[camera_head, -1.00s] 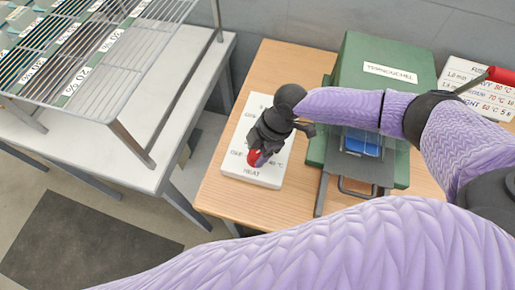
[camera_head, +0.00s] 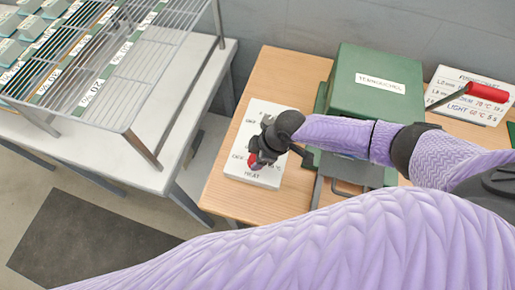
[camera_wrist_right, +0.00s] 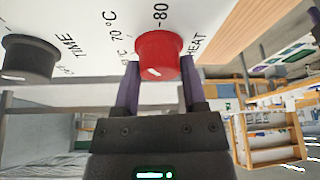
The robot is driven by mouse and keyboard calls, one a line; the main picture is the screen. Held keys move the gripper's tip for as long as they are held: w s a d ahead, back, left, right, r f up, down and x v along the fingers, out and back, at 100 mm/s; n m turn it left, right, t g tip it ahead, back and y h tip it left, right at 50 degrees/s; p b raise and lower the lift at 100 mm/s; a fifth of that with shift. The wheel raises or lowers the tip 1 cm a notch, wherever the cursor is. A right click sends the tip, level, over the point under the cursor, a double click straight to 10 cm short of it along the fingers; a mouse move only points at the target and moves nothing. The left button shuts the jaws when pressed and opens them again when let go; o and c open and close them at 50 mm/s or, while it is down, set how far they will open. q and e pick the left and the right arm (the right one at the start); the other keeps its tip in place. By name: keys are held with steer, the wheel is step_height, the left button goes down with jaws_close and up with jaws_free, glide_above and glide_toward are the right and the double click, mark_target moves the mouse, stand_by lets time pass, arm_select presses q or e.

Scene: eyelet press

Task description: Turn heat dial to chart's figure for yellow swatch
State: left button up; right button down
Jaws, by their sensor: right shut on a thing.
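The white control panel (camera_head: 250,180) lies on the wooden bench and carries the red heat dial (camera_head: 253,161). In the right wrist view the red dial (camera_wrist_right: 158,50) sits between the fingers of my right gripper (camera_wrist_right: 160,82), beside the printed 70 °C and 80. Its white mark shows, but I cannot tell which figure it points to. In the head view my right gripper (camera_head: 261,155) is shut on the dial and hides much of it. The chart (camera_head: 462,112) stands at the right, partly behind a lever; its LIGHT row seems to read 60 °C. I see no yellow swatch.
A green press (camera_head: 375,90) stands right of the panel, with a red-handled lever (camera_head: 488,92) at its right. A black time dial (camera_wrist_right: 30,58) is on the same panel. A wire rack (camera_head: 110,75) with labelled swatches stands on the left table (camera_head: 145,178).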

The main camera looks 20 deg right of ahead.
steer(key=m+p, duration=0.1)
steer(key=m+t+p, duration=0.1)
steer(key=m+p, duration=0.1)
steer(key=shift+s+a+r+h, duration=0.1)
steer(key=shift+r+h, duration=0.1)
steer(key=shift+h, duration=0.1)
steer(key=shift+f+m+t+h+p, duration=0.15)
steer(key=shift+m+t+h+p, duration=0.3)
steer(key=shift+m+p, duration=1.1)
steer(key=shift+m, duration=0.35)
steer(key=shift+c, duration=0.7)
jaws_free()
